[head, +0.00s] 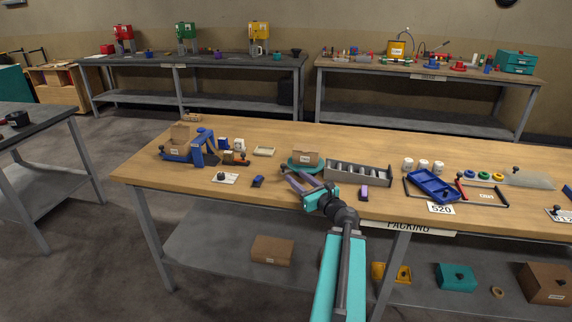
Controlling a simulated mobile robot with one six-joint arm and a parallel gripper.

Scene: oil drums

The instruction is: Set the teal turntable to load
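The teal turntable (292,165) lies on the wooden packing table, left of the grey divided rack. A small brown cardboard box (305,157) sits on it. My gripper (294,174) is at the turntable's near edge, reaching in from the front. Its two grey-purple fingers are spread apart and nothing shows between them. I cannot tell whether a fingertip touches the turntable. The fingers and wrist cover part of its near side, and no load mark is readable.
Close on the right stand the grey rack (358,173) and a small purple-topped item (364,193). A dark blue item (257,182) and a white card (224,178) lie to the left, near a blue tape device (205,148). A blue tray (432,186) lies farther right.

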